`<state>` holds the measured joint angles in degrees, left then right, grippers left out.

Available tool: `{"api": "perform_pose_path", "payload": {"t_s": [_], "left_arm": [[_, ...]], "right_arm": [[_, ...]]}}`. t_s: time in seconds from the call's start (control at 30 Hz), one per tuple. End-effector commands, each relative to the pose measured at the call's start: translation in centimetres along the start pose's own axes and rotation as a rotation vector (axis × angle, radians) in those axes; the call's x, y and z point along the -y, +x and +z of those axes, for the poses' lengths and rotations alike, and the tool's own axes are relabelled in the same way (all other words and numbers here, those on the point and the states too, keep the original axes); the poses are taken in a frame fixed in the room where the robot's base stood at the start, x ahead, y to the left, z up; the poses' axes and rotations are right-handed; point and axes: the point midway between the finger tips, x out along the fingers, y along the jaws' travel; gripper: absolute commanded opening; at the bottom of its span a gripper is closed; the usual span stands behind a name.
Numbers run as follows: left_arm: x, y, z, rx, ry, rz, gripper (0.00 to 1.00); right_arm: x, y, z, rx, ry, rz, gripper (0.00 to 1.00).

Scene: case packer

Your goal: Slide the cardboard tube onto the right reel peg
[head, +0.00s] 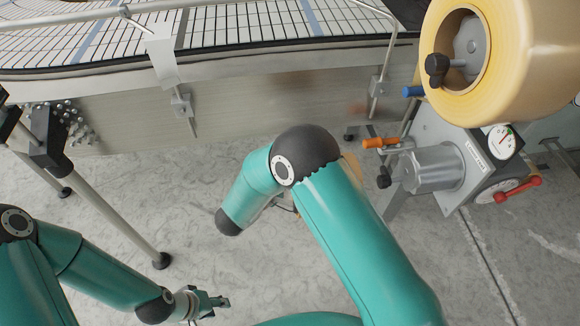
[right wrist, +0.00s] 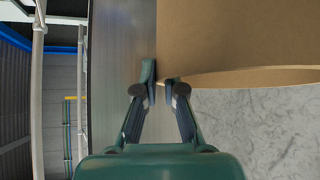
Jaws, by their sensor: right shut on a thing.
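The cardboard tube (right wrist: 235,45) is large and brown in the right wrist view, with its open rim toward the lower right. My right gripper (right wrist: 160,86) is shut on the tube's edge, at its left side. In the head view my right arm hides that gripper; a small tan patch (head: 352,168) behind the arm may be the tube. A bare grey reel peg (head: 430,169) sticks out from the machine at the right, apart from the tan patch. My left gripper (head: 217,304) is low at the left, holding nothing that I can see; its finger opening is unclear.
A big yellow tape roll (head: 540,60) sits on a hub above the grey peg. An orange handle (head: 380,142), a red handle (head: 517,189) and a gauge (head: 500,140) are near the peg. The conveyor (head: 250,100) crosses the back. The floor (head: 200,180) is mostly clear.

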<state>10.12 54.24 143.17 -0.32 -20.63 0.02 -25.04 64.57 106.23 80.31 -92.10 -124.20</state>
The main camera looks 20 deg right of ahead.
Motion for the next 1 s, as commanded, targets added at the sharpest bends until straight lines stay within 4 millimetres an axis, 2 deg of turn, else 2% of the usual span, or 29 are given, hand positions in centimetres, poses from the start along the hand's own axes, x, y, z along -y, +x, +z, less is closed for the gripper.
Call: {"api": "perform_pose_path", "payload": {"t_s": [1.0], "left_arm": [[-0.4, -1.2, 0.0, 0.0, 0.0, 0.0, 0.4]], "right_arm": [[0.2, 6.1, 5.5, 0.015, -0.018, 0.017, 0.0]]}}
